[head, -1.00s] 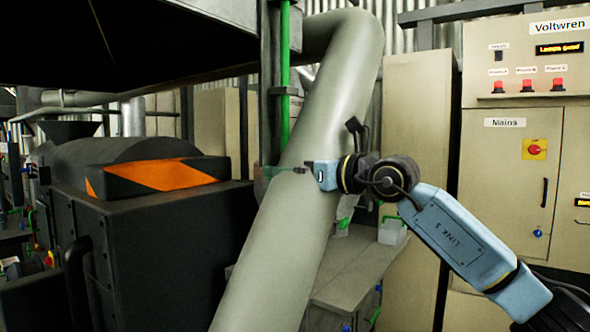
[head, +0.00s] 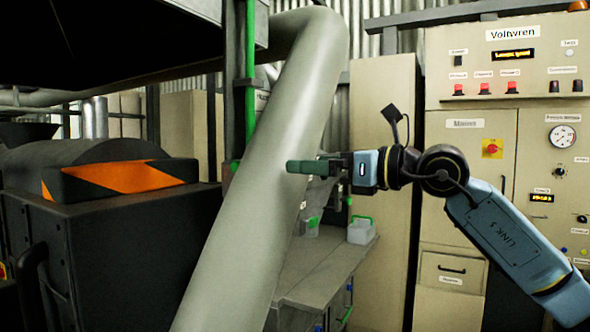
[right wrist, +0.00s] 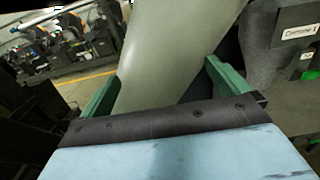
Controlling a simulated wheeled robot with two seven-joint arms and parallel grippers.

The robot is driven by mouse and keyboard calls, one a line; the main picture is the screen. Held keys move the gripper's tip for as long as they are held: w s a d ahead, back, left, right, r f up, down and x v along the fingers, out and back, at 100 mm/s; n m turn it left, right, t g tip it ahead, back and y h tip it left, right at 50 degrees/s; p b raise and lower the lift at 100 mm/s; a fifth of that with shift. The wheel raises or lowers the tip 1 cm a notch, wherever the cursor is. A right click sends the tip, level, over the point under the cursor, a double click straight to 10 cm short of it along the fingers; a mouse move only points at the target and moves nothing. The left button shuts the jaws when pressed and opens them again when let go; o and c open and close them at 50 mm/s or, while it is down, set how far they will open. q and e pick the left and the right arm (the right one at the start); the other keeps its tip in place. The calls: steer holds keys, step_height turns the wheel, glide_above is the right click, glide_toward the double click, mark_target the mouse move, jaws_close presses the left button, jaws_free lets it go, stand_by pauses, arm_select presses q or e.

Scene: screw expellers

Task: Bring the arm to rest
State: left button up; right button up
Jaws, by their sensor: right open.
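My right arm comes in from the right in the head view. Its right gripper (head: 308,167) points left, its green fingers lying in front of or close to the thick grey-green pipe (head: 262,195); I cannot tell whether they touch. In the right wrist view the right gripper (right wrist: 160,85) has its two green fingers wide apart, with nothing held between them. The pipe (right wrist: 170,50) fills the background between and beyond the fingers there. My left gripper is not in view.
A beige control cabinet labelled Voltwren (head: 505,75) stands behind the arm at right. A dark machine with an orange-striped block (head: 120,177) is at left. A grey bench (head: 318,270) holds a clear container with a green handle (head: 361,231). Open floor shows in the right wrist view.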

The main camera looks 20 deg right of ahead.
steer(key=shift+s+d, duration=0.3)
steer(key=shift+s, duration=0.15)
